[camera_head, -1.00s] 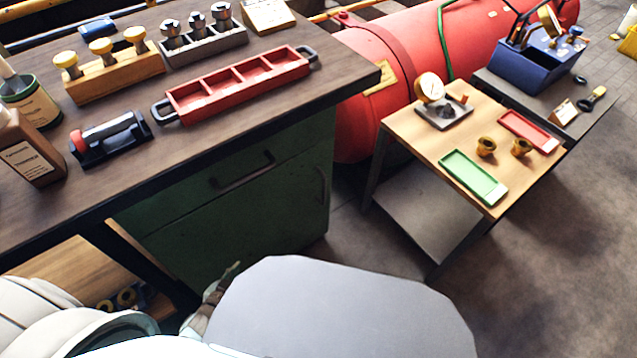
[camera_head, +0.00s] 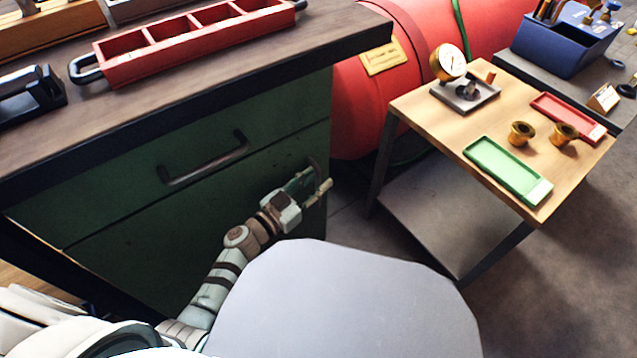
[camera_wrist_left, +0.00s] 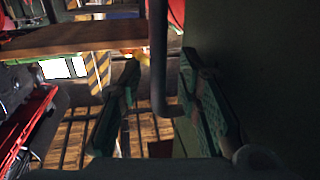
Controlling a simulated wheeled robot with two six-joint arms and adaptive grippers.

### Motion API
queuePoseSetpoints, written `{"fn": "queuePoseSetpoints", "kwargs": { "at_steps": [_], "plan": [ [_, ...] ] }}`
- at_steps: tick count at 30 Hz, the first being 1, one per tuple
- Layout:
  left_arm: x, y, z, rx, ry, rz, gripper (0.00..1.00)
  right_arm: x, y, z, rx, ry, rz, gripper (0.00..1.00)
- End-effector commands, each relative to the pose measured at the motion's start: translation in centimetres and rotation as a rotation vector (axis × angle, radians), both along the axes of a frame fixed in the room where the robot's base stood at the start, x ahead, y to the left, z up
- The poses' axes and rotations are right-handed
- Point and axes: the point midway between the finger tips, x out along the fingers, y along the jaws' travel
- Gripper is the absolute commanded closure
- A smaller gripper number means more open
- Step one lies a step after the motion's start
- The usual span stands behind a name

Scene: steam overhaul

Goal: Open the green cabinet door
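The green cabinet (camera_head: 110,262) stands under the wooden worktop, and its lower door is closed. The door's dark handle (camera_head: 316,167) is at the right edge of the front, partly hidden by my left gripper (camera_head: 308,188). In the left wrist view the handle (camera_wrist_left: 158,60) is a dark bar that bends toward the green door face (camera_wrist_left: 255,70). There the two fingers of my left gripper (camera_wrist_left: 163,105) are apart, one on each side of the bar, with a visible gap on the left. My right gripper is not in view.
A drawer handle (camera_head: 205,160) sticks out above the door. A red tray (camera_head: 190,40) lies on the worktop. Right of the cabinet stands a small table (camera_head: 420,112) with a gauge, brass fittings and trays. A red tank (camera_head: 355,115) is behind. Some floor shows between cabinet and table.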

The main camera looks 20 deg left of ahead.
Motion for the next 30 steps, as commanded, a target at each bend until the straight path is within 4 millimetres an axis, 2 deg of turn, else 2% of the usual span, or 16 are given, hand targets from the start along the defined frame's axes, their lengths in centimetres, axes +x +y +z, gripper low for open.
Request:
{"fn": "queuePoseSetpoints", "kwargs": {
  "at_steps": [3,11,15,17,30],
  "plan": [
    [0.66,-0.38,-0.05,0.001,0.000,-0.001,0.69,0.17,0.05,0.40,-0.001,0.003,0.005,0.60],
    [0.76,-0.49,0.03,0.001,0.000,-0.002,0.70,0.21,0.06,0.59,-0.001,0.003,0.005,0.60],
    [0.75,-0.50,0.02,0.001,0.000,-0.002,0.93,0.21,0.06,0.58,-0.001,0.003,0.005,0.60],
    [0.75,-0.49,0.02,0.001,0.000,-0.002,1.00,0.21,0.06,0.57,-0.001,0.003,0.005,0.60],
    [0.51,-0.53,0.05,0.002,0.001,-0.005,1.00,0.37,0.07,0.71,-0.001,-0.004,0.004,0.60]
  ]
}}
